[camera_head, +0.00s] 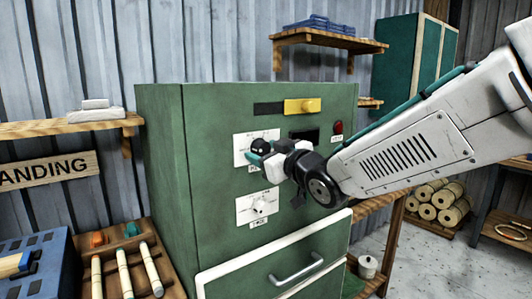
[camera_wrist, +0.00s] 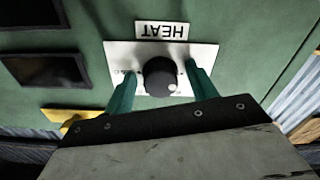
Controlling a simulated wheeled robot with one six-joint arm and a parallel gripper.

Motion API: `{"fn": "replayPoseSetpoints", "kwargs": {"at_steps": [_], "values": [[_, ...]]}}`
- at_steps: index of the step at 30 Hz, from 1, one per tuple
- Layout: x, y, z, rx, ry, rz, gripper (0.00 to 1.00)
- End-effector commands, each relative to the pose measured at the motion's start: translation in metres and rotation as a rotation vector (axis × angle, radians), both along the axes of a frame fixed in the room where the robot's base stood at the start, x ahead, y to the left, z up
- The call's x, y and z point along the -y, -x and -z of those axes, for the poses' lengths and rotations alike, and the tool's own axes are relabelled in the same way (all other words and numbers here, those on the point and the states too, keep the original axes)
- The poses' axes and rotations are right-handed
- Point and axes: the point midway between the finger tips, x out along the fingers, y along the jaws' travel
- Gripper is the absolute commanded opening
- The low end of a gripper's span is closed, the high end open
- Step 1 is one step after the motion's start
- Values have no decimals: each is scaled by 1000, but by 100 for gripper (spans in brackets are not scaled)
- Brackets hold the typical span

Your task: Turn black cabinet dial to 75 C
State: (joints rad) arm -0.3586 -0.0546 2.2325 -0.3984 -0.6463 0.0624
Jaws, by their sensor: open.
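The black dial (camera_head: 261,145) sits on a white plate on the front of the green cabinet (camera_head: 215,215). It also shows in the wrist view (camera_wrist: 159,74), on its plate (camera_wrist: 120,58), with an upside-down HEAT label (camera_wrist: 163,31) beside it. A pale mark shows on the dial's lower right edge in the wrist view. My gripper (camera_head: 256,155) is open at the dial. In the wrist view its teal fingers (camera_wrist: 162,90) stand on either side of the dial, with gaps visible. The temperature figures on the plate are too small to read.
A white dial (camera_head: 260,206) sits below on the cabinet, above a drawer handle (camera_head: 297,269). A yellow handle (camera_head: 303,105), a dark window (camera_head: 304,136) and a red button (camera_head: 338,127) are close by. A shelf (camera_head: 60,128) is at left.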

Motion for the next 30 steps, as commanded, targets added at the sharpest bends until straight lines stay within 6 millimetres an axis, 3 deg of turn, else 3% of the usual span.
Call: {"fn": "replayPoseSetpoints", "kwargs": {"at_steps": [1, 6, 19, 30], "values": [[0, 0, 0, 0, 0, 0, 57], [0, 0, 0, 0, 0, 0, 12], [0, 1, 1, -38, -55, 0, 12], [-1, 1, 1, -199, -293, 0, 12]]}}
